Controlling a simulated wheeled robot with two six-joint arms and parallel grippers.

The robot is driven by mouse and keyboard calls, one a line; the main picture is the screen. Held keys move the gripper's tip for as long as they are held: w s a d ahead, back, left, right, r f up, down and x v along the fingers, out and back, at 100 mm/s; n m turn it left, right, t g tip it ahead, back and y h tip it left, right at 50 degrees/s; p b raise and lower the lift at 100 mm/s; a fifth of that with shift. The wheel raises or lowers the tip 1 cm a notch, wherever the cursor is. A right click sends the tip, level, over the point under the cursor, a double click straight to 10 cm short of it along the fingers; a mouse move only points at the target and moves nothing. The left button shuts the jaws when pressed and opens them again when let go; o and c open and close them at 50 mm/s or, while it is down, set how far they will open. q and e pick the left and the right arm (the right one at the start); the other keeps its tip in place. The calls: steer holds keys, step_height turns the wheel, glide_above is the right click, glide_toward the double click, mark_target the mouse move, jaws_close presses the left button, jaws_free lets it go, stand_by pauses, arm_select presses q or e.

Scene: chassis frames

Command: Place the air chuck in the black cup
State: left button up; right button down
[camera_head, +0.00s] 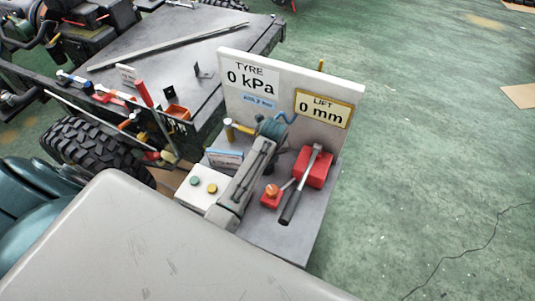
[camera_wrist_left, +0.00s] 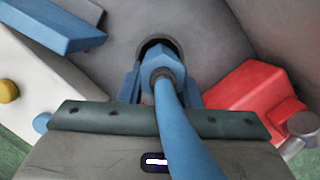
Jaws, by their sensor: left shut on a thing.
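In the left wrist view my left gripper (camera_wrist_left: 160,90) is shut on the blue air chuck (camera_wrist_left: 161,64), whose blue hose (camera_wrist_left: 184,130) runs back toward the camera. The dark round opening of the black cup (camera_wrist_left: 153,45) shows right behind the chuck's tip. The chuck lines up with the opening, but I cannot tell whether its tip is inside. In the head view my left gripper (camera_head: 268,132) is over the grey stand, and a blue hose loop (camera_head: 285,117) shows beside it. My right gripper is not in view.
A white panel (camera_head: 330,88) with pressure and lift readouts stands behind. A red jack with a dark lever (camera_head: 293,202) stands to the right, and a white box with green and yellow buttons (camera_head: 200,197) to the left. A chassis with a tyre (camera_head: 90,150) is further left.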

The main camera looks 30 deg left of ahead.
arm_select(q)
steer(key=shift+f, duration=0.1)
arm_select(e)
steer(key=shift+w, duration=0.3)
arm_select(q)
steer(key=shift+f, duration=0.55)
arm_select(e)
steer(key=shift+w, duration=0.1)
arm_select(q)
steer(key=o, duration=1.1)
steer(key=shift+r, duration=0.15)
steer(key=shift+r, duration=0.35)
steer(key=shift+b+v, duration=1.9)
steer(key=shift+v, duration=4.2)
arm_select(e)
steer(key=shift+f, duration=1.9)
